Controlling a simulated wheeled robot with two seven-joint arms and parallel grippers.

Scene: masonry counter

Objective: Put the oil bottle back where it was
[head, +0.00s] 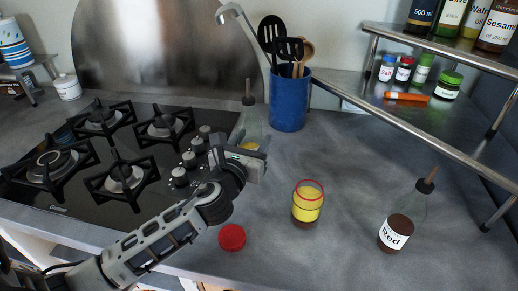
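A clear glass bottle (249,122) with a dark pourer and something yellow low in it, seemingly the oil bottle, stands upright at the stove's right edge. My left gripper (258,168) is in front of its lower part and hides its base. I cannot tell whether the fingers touch or hold it. A second bottle (395,231), labelled "Red", with dark liquid and a brown stopper, stands at the right. A glass (307,205) with yellow over dark liquid and a red ring near its top stands between them. My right gripper is not in view.
A black gas hob (120,205) fills the left. A blue utensil crock (289,100) stands behind the bottle. A red round lid (232,238) lies near the front edge. A metal-edged shelf (430,125) with jars is at the right. The counter around the glass is clear.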

